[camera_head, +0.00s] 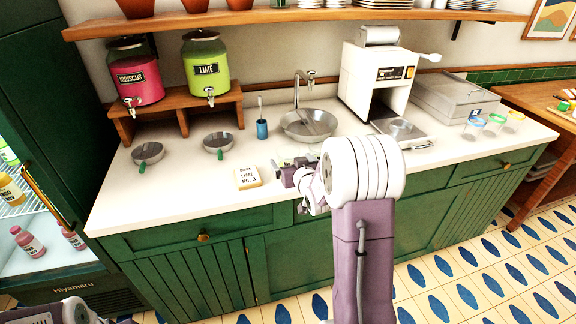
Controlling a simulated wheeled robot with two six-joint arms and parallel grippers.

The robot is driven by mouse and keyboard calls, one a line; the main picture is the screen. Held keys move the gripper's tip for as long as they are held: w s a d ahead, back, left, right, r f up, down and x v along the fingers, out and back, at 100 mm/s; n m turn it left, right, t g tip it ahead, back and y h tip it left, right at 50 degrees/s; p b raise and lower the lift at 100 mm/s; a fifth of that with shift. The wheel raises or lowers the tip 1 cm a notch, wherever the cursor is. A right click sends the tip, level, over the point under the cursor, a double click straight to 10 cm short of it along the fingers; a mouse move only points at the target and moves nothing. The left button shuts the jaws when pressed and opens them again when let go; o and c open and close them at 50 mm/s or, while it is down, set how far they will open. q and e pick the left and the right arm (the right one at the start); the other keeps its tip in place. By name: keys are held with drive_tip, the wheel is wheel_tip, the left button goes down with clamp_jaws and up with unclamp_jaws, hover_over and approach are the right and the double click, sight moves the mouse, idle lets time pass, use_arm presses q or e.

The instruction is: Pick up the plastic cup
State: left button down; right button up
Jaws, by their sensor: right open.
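My right gripper (284,172) is open over the white counter, just right of the small sign card and in front of the sink. Small pale greenish see-through shapes show at its far side, too small to tell what they are. Three clear cups with coloured rims stand at the counter's right end: a blue-rimmed cup (474,126), a green-rimmed cup (495,123) and an orange-rimmed cup (514,120). They are well to the right of my right gripper. Part of my left arm shows at the bottom left; its gripper is not in view.
Two strainers (148,152) lie left of the sign card (248,177). A blue holder (262,129) stands by the sink. Red and green dispensers (205,66) stand on a wooden riser.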

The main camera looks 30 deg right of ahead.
sight(285, 152)
drive_tip(key=x, duration=0.3)
drive_tip(key=shift+w+a, duration=0.1)
drive_tip(key=shift+w, duration=0.05)
drive_tip(key=shift+w+f, duration=0.2)
drive_tip(key=shift+w, duration=0.15)
drive_tip(key=x, duration=0.2)
drive_tip(key=p+x, duration=0.1)
drive_tip(key=x, duration=0.2)
drive_tip(key=shift+d+f, duration=0.2)
drive_tip(key=shift+d, duration=0.2)
drive_tip(key=shift+s+r, duration=0.1)
drive_tip(key=shift+s, duration=0.05)
drive_tip(key=shift+c, duration=1)
drive_tip(key=c, duration=1.3)
drive_tip(key=shift+r, duration=0.15)
drive_tip(key=shift+r+p, duration=2)
drive_tip(key=shift+r, duration=6.8)
